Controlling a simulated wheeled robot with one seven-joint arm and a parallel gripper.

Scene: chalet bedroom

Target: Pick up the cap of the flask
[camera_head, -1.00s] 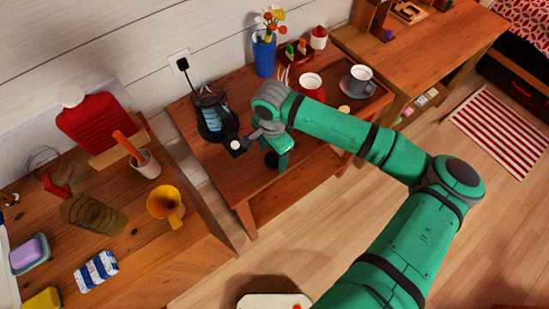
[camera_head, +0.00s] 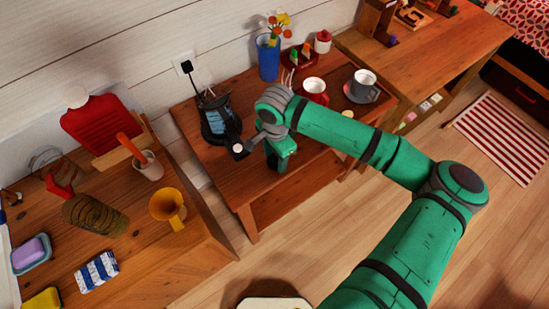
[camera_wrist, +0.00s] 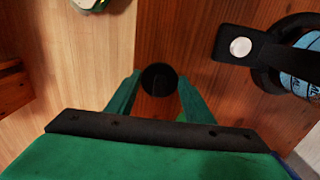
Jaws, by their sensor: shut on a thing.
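My gripper (camera_wrist: 158,95) has its two green fingers on either side of a small round dark thing, seen end-on, which looks like the flask cap (camera_wrist: 158,78). The fingers are shut on it. In the head view my gripper (camera_head: 280,160) is over the front part of the small wooden table (camera_head: 235,178), just right of the kettle's handle.
A black kettle (camera_head: 219,120) with a blue window stands close by; its handle with a white button (camera_wrist: 240,47) is right of my fingers in the wrist view. Behind my arm are a blue vase (camera_head: 268,58), a red mug (camera_head: 314,88) and a grey cup (camera_head: 364,83).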

